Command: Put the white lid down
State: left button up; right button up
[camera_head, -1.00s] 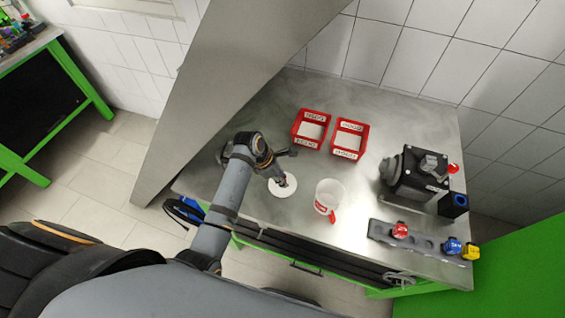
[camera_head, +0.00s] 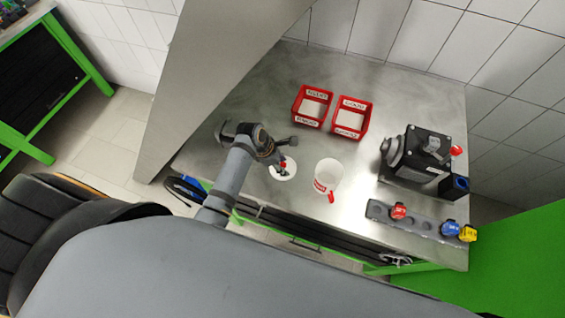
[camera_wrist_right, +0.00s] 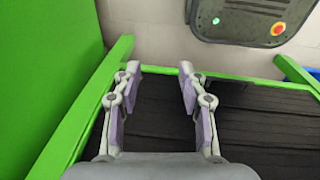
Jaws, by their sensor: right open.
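The white lid (camera_head: 290,176), a flat round disc, is at the front left of the steel bench in the head view. My left gripper (camera_head: 283,168) is right over its middle and hides part of it. A small red spot shows at the fingertips. I cannot tell whether the fingers are closed on the lid, or whether the lid touches the bench. A white cup-like container (camera_head: 328,172) with red marking stands upright just right of the lid. My right gripper (camera_wrist_right: 155,90) is open and empty in the right wrist view.
Two red labelled bins (camera_head: 350,132) stand behind the lid. A black pump (camera_head: 414,165) and a grey rail (camera_head: 420,220) with coloured knobs are at the right. The bench (camera_head: 270,95) is clear at the back left. Green framing (camera_wrist_right: 50,80) borders my right gripper.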

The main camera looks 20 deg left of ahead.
aim_at(274, 170)
pick_arm(q)
jog(key=shift+w, duration=0.1)
jog(key=shift+w+a+f, duration=0.1)
jog(key=shift+w+a, duration=0.05)
jog(key=shift+a, duration=0.1)
jog(key=b+v, duration=0.1)
jog(key=v, duration=0.2)
jog(key=shift+w, duration=0.1)
jog(key=v, duration=0.4)
jog(key=shift+r, duration=0.25)
pick_arm(e)
jog(key=shift+s+a+f, duration=0.1)
jog(key=shift+a+f, duration=0.25)
jog(key=shift+f, duration=0.4)
jog(key=shift+d, duration=0.2)
pick_arm(q)
jog(key=shift+f, duration=0.1)
